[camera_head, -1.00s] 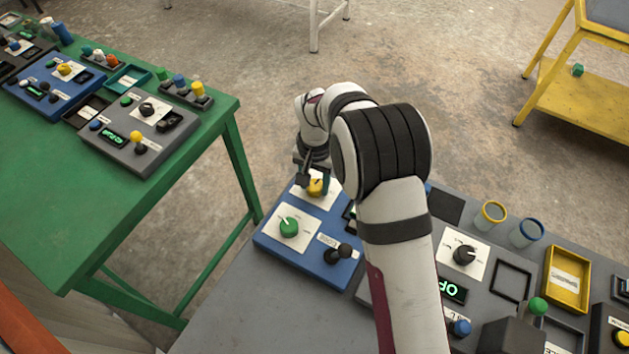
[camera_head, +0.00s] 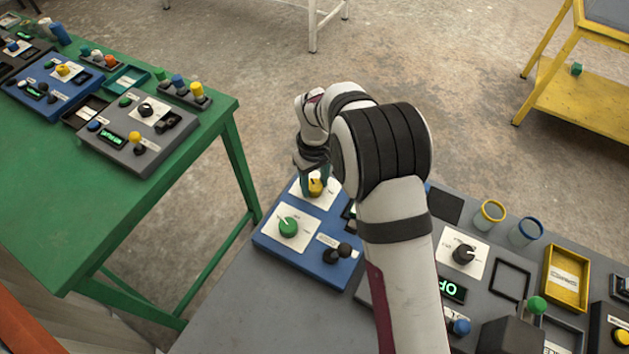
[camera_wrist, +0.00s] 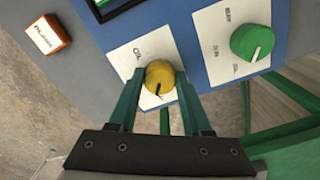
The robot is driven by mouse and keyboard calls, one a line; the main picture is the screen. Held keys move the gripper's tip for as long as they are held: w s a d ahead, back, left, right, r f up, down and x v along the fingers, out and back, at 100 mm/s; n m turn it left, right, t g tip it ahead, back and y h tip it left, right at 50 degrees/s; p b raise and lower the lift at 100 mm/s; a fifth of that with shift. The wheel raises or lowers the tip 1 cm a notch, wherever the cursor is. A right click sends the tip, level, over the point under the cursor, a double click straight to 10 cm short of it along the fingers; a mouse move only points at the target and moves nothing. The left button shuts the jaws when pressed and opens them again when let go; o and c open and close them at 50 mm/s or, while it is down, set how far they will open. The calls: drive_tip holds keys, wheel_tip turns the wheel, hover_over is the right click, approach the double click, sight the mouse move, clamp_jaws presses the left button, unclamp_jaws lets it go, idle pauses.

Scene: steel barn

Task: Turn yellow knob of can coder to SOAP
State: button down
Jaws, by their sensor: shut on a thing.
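The yellow knob (camera_head: 315,187) sits on a white label plate at the far end of the blue coder box (camera_head: 268,243). In the wrist view the yellow knob (camera_wrist: 159,77) shows a dark pointer line on its near side. The plate has short printed words, one at its upper left; I cannot read them surely. My gripper (camera_wrist: 160,85) is shut on the yellow knob, with one green finger on each side. In the head view my gripper (camera_head: 314,180) reaches the knob from above, and the wrist hides part of the plate.
A green knob (camera_head: 289,227) and a black lever (camera_head: 338,253) are on the same blue box. The green knob also shows in the wrist view (camera_wrist: 252,41). An orange block (camera_wrist: 48,36) is at upper left there. A grey panel with knobs stands right of my arm; a green table (camera_head: 60,215) is left.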

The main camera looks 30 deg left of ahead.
sight(316, 186)
drive_tip(key=shift+n, duration=1.2)
drive_tip(key=shift+c, duration=1.7)
unclamp_jaws()
drive_tip(key=shift+r, duration=0.15)
wheel_tip(316, 186, up, 16)
drive_tip(key=shift+f, duration=0.2)
drive_tip(key=shift+d, duration=0.1)
